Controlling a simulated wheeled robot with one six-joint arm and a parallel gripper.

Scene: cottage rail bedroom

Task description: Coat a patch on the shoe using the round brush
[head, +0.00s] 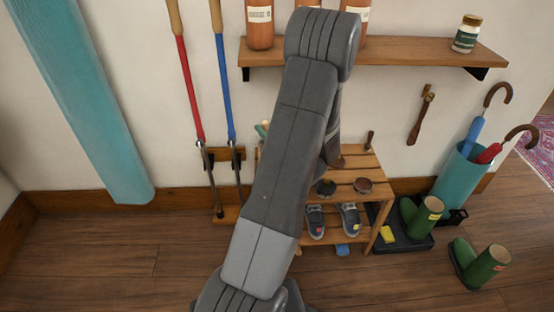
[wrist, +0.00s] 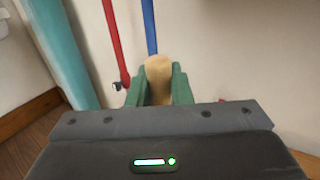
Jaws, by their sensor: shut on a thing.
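My gripper's green fingers (wrist: 159,88) are shut on a tan, rounded wooden piece (wrist: 159,68), which could be the round brush's handle. Its lower part is hidden, so I cannot see bristles. In the head view my arm hides most of the gripper; a small green and tan bit (head: 262,129) shows at the arm's left edge. A pair of dark grey shoes, left (head: 315,222) and right (head: 350,219), sits on the low shelf of the wooden rack (head: 385,187). Each has a small yellowish mark near the toe. Neither shoe shows in the wrist view.
An open dark tin (head: 325,188) and a round brown-topped tin (head: 363,186) are on the rack. A dark-handled item (head: 369,140) stands behind. Red (head: 189,85) and blue (head: 224,85) poles lean left. Green boots (head: 486,265) and an umbrella stand (head: 457,180) are right.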

